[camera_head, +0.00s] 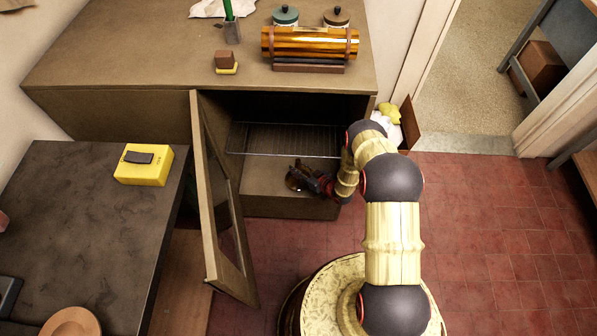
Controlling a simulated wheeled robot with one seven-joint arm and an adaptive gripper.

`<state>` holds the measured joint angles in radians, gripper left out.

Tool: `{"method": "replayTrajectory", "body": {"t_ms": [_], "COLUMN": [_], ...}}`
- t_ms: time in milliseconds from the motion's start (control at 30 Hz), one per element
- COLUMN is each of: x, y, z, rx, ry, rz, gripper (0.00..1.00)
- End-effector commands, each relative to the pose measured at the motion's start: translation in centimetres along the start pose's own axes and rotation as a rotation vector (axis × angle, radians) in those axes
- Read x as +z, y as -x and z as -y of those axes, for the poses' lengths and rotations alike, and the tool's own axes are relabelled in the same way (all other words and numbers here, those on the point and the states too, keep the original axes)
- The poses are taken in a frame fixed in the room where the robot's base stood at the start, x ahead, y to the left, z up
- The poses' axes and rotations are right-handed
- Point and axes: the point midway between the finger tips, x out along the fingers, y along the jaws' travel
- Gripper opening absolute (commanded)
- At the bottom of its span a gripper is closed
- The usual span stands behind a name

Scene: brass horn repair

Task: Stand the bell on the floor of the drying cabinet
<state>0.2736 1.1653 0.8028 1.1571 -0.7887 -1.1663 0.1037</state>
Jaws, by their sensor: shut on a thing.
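The drying cabinet (215,92) stands at the back with its framed door (212,200) swung open to the left. A wire rack (285,140) spans its inside above the cabinet floor (262,180). My gripper (307,180) reaches in from the right, below the front edge of the rack and low over the floor. It is shut on a small dark brownish thing, seemingly the bell (293,179), at the left end of the gripper. The bell is mostly hidden by the gripper. I cannot tell whether it touches the floor or stands upright.
An amber metal roll (310,42), two jars (285,15) and a small brush-like block (226,62) stand on the cabinet top. A dark table (85,215) with a yellow box (143,165) is at the left. White and yellow cloths (388,115) lie right of the cabinet.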

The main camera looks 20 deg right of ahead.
Motion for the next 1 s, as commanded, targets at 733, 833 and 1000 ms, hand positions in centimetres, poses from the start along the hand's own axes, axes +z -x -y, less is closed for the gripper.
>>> {"method": "replayTrajectory", "body": {"t_ms": [733, 833, 1000], "x": [0.89, 0.89, 0.89], "y": [-0.42, -0.42, -0.42], "z": [-0.15, -0.15, -0.15], "rx": [0.001, 0.001, 0.001], "ry": [0.001, 0.001, 0.001], "rz": [-0.002, -0.001, -0.001], "gripper": [0.42, 0.44, 0.44]}}
